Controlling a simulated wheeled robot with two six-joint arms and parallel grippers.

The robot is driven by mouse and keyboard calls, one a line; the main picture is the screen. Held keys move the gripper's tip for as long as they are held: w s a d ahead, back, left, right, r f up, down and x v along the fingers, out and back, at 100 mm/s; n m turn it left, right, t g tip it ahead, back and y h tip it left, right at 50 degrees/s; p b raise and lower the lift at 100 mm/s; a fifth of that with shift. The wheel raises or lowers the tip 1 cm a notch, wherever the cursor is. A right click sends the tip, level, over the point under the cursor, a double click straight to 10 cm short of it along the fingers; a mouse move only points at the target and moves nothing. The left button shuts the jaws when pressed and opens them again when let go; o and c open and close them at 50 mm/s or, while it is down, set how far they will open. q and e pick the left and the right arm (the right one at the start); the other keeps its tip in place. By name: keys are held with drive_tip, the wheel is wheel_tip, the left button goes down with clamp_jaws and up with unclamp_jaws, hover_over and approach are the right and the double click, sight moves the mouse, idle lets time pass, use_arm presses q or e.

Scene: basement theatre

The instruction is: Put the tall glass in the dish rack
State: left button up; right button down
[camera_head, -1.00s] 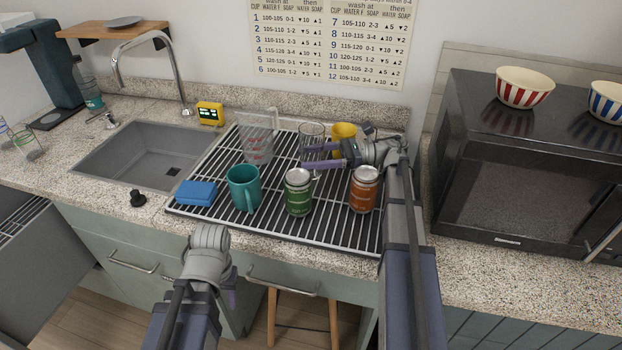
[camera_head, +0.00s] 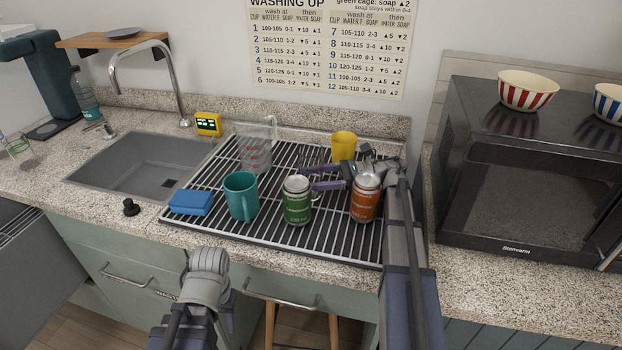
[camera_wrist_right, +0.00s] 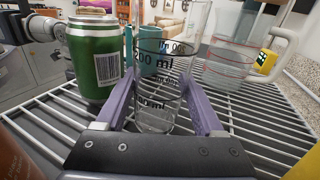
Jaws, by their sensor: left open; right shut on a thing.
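The tall glass (camera_wrist_right: 155,75) is clear, with dark measuring marks, and stands between the two purple fingers of my right gripper (camera_wrist_right: 160,92) in the right wrist view. The fingers are shut on it. In the head view my right gripper (camera_head: 325,178) is low over the wire rack (camera_head: 275,232), behind the green can (camera_head: 297,203); the glass is hard to make out there. I cannot tell whether its base touches the wires. My left gripper (camera_head: 226,316) is at the counter's front, mostly hidden behind its own arm, holding nothing visible.
On the rack are a teal mug (camera_head: 240,198), an orange can (camera_head: 365,198), a measuring jug (camera_head: 254,150), a yellow cup (camera_head: 343,145) and a blue sponge (camera_head: 190,202). The sink (camera_head: 140,165) is left; a microwave (camera_head: 530,165) is right. Another wire rack (camera_head: 20,222) shows lower left.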

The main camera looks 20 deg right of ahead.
unclamp_jaws()
drive_tip(key=shift+r+p, duration=0.3)
drive_tip(key=shift+p, duration=0.1)
use_arm(q)
drive_tip(key=shift+r, duration=0.15)
use_arm(e)
drive_tip(key=v, duration=0.7)
drive_tip(key=shift+d+f, duration=0.1)
drive_tip(key=shift+d, duration=0.2)
use_arm(q)
drive_tip(key=shift+o, duration=0.7)
drive_tip(key=shift+r, duration=0.1)
drive_tip(key=o, duration=0.7)
wheel_tip(320, 180, up, 6)
drive_tip(key=p, duration=0.6)
drive_tip(key=shift+r, duration=0.15)
drive_tip(key=shift+o, duration=0.2)
drive_tip(key=shift+r+p, duration=1.35)
drive_tip(key=shift+p, duration=0.15)
use_arm(e)
wheel_tip(320, 180, up, 9)
